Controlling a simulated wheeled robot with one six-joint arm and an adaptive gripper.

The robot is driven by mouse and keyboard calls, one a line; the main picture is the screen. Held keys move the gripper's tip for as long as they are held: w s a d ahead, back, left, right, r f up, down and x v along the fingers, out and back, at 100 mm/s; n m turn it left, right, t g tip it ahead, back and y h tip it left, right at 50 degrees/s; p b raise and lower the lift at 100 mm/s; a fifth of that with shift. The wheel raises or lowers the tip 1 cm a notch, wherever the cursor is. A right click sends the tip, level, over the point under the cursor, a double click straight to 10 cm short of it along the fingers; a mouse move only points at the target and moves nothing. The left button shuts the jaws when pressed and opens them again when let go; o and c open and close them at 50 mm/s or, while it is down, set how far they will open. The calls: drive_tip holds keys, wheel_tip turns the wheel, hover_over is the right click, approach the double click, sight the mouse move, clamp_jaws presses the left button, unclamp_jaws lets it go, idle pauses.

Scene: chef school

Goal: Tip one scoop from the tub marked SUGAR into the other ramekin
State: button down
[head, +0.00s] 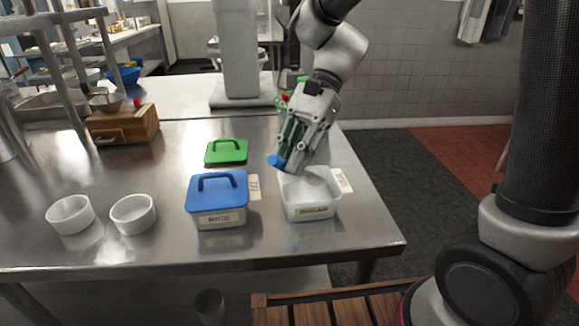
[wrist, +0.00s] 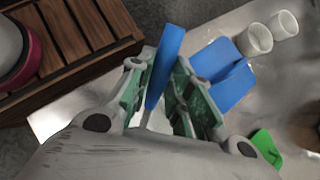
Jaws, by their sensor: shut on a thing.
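My gripper (head: 292,155) is shut on a blue-handled utensil (head: 276,161), above the back left of the open white tub. The blue handle (wrist: 165,60) slants between the green-padded fingers in the wrist view. I cannot see the utensil's working end or any load on it. The open tub (head: 311,211) has a front label that seems to read SUGAR, and white contents. Two white ramekins, a left one (head: 70,215) and a right one (head: 133,215), stand at the left of the table. I cannot tell what either holds.
A tub with a blue lid (head: 217,186), labelled RICE, stands between the ramekins and the open tub. A green lid (head: 227,152) lies behind it. A wooden box (head: 122,125) is at the back left. The steel table (head: 110,258) is clear in front.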

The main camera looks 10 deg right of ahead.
drive_tip(key=shift+a+r, duration=0.1)
drive_tip(key=shift+r, duration=1.45)
drive_tip(key=shift+s+a+r, duration=0.15)
drive_tip(key=shift+r, duration=0.5)
drive_tip(key=shift+s+a+r, duration=0.1)
drive_tip(key=shift+s+r, duration=0.1)
drive_tip(key=shift+r, duration=0.5)
drive_tip(key=shift+s+a+r, duration=0.15)
drive_tip(key=shift+r, duration=0.5)
